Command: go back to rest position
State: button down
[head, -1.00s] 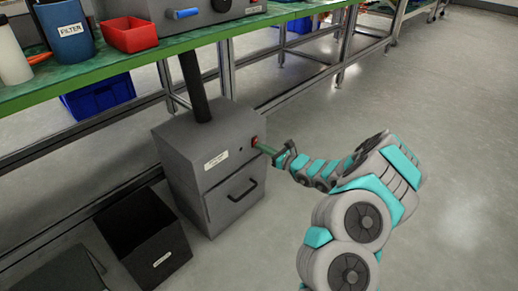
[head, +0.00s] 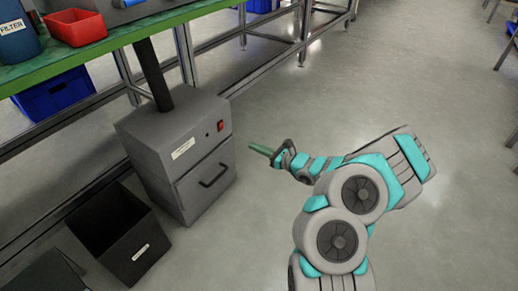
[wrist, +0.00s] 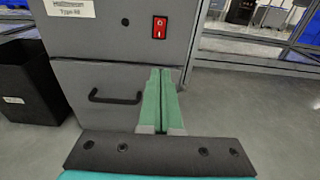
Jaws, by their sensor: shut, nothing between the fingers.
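My gripper (head: 262,150) is in the air to the right of a grey cabinet, apart from it. Its green fingers are together with nothing between them, which also shows in the wrist view (wrist: 160,100). The grey cabinet (head: 165,160) stands on the floor with a red switch (head: 220,126), a label and a drawer with a black handle (head: 213,176). In the wrist view the red switch (wrist: 159,27) is ahead of the fingertips and above them, and the drawer handle (wrist: 115,97) is to their left.
A green-topped bench (head: 110,42) runs along the upper left, with a red bin (head: 75,27) and a blue container (head: 14,38) on it. A black bin (head: 120,235) stands left of the cabinet. A blue crate (head: 55,93) is under the bench. The floor at right is clear.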

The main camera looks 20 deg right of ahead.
jog(key=shift+s+d, duration=0.3)
jog(key=shift+s, duration=0.2)
jog(key=s+a+r+n+g+y+p, duration=0.1)
jog(key=s+a+r+n+g+y, duration=0.2)
jog(key=a+r+n, duration=0.35)
jog(key=s+a+r+n+g+y, duration=0.2)
jog(key=a+r+n+g, duration=0.1)
jog(key=a+r, duration=0.55)
jog(key=s+a+r+n+g+p, duration=0.1)
jog(key=s+a+r+n+g, duration=0.3)
jog(key=s, duration=0.3)
jog(key=s+a+r+n+g+p, duration=0.1)
jog(key=s+a+r+n+g, duration=0.15)
jog(key=s+a+n, duration=0.3)
jog(key=s+n+g+h+p, duration=0.1)
jog(key=s+n+g+h, duration=0.4)
jog(key=s, duration=1)
jog(key=s+d+r+n+t+h+p, duration=0.1)
jog(key=s+d+n+h, duration=0.3)
jog(key=s+d+h, duration=0.6)
jog(key=s+d+t, duration=0.1)
jog(key=s+d, duration=0.1)
jog(key=d, duration=0.3)
jog(key=shift+s+d+r+n+p, duration=0.15)
jog(key=shift+s+r+n+p, duration=0.05)
jog(key=shift+n+p, duration=0.2)
